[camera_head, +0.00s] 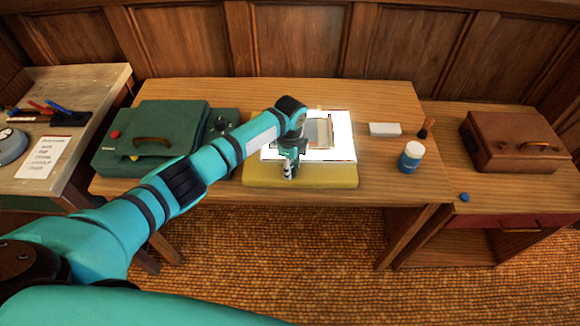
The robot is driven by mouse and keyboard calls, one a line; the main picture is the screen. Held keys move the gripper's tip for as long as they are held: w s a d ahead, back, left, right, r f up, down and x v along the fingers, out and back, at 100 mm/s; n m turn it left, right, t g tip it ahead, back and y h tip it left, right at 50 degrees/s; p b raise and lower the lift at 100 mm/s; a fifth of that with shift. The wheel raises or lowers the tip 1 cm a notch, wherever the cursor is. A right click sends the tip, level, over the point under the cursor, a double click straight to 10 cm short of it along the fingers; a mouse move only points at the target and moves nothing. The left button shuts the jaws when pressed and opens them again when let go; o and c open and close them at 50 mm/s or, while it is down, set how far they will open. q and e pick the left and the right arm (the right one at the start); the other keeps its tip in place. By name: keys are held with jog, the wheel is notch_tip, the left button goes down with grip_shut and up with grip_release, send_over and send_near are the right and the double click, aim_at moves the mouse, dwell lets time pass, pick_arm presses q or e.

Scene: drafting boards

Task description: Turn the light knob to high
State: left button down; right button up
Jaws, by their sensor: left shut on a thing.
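A light board with a yellow base (325,176) lies on the middle desk, and its white panel (342,131) glows brightly. My left arm reaches in from the left across the desk. My left gripper (289,171) points down at the front left part of the board, where the panel meets the yellow base. It is shut on the light knob, which is mostly hidden by the fingers. The knob's setting cannot be read. My right gripper is not in view.
A green case (150,120) stands left of the board, partly behind my arm. A white block (384,129), a blue-and-white jar (411,157) and a brush (426,128) stand to the right. A brown case (515,140) and a small blue cap (464,197) are on the right desk.

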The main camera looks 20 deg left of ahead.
pick_arm(q)
jog(key=shift+m, duration=1.3)
jog(key=shift+r+m, duration=0.1)
jog(key=shift+m, duration=0.2)
jog(key=shift+w, duration=0.1)
jog(key=c, duration=1)
grip_release()
jog(key=shift+o, duration=0.2)
